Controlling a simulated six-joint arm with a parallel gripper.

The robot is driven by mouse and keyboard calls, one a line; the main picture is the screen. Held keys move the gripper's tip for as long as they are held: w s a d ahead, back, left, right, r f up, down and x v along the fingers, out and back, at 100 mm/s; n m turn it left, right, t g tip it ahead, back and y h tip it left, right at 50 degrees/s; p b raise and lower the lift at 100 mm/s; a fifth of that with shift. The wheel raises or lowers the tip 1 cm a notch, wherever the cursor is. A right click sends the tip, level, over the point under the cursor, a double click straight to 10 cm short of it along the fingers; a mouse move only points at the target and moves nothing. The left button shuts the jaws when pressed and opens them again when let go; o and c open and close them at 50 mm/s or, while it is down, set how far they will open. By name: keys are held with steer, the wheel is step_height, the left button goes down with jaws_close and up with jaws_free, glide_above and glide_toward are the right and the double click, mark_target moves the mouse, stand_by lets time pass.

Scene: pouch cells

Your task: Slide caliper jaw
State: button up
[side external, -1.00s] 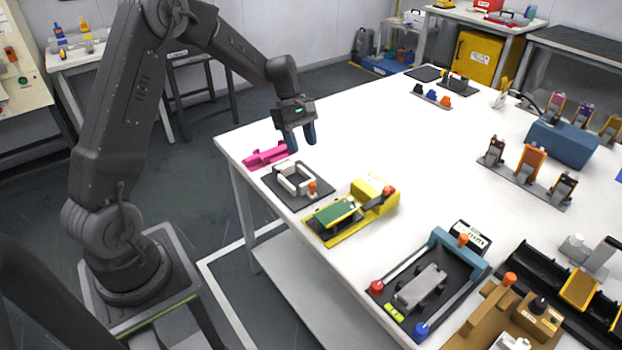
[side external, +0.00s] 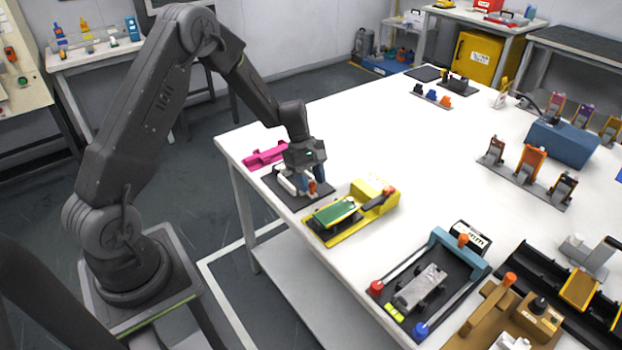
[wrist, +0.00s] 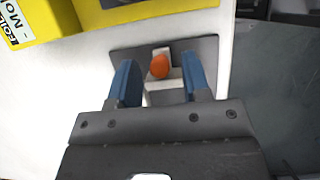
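The caliper is a white frame-like fixture on a dark base plate (side external: 270,182) near the table's left edge. It carries an orange knob (side external: 313,187), which also shows in the wrist view (wrist: 159,66). My gripper (side external: 312,186) is low over the fixture, pointing down. In the wrist view its two blue fingers (wrist: 160,84) are spread apart, with the orange knob between and slightly beyond them. There is a gap between the knob and each finger. Part of the white frame (wrist: 170,86) shows between the fingers; my gripper hides the rest.
A magenta part (side external: 265,155) lies behind the fixture. A yellow fixture with a green board (side external: 335,211) stands close on the right. A black tray with rails (side external: 450,270) is farther right. The table's middle is clear.

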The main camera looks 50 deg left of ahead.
jaws_close()
stand_by(0.3)
steer(key=shift+a, duration=1.5)
steer(key=shift+o, duration=0.4)
jaws_free()
steer(key=v, duration=1.4)
steer(key=shift+d, duration=0.15)
